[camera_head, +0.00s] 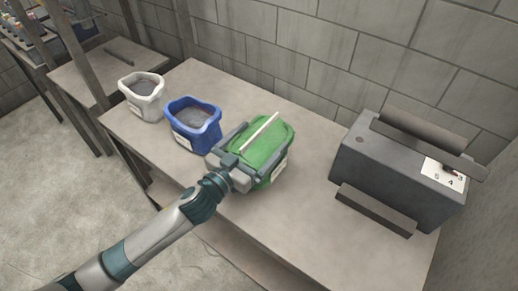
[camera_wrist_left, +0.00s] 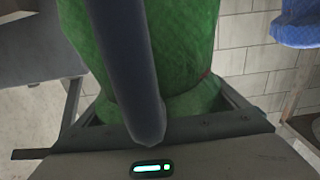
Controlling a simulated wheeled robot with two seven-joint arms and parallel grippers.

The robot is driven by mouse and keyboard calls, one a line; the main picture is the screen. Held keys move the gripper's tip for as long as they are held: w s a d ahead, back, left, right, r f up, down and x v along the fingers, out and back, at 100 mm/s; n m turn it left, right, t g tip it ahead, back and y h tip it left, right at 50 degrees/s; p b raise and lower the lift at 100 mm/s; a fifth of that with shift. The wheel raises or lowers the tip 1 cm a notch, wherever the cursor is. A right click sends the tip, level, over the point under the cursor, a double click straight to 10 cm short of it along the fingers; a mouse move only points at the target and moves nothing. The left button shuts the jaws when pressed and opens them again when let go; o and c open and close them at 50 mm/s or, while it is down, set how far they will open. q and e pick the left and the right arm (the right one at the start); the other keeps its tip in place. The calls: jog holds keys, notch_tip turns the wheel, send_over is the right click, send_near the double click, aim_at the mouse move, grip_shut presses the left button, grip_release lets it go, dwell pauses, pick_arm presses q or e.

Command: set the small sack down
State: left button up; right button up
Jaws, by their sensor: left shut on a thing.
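My left gripper (camera_head: 240,158) is shut on a green mesh sack (camera_head: 269,146), with its fingers along the sack's sides. A pale thin bar (camera_head: 259,132) crosses over the sack's top. In the left wrist view the green sack (camera_wrist_left: 190,50) fills the middle between the fingers, and a dark bluish rod (camera_wrist_left: 126,70) runs in front of it. The sack is over the table, close to the blue sack; I cannot tell whether its base touches the tabletop. My right gripper is in neither view.
A blue open sack (camera_head: 192,118) and a white open sack (camera_head: 142,90) stand left of the green one, both with grey contents. A dark grey box-shaped machine (camera_head: 385,170) with a numbered label stands at the right. The tabletop (camera_head: 305,205) between is clear.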

pick_arm(q)
notch_tip(320, 180, down, 4)
jog(key=shift+r, duration=0.15)
jog(key=shift+f, duration=0.2)
dwell(0.4)
jog(key=o, duration=1.8)
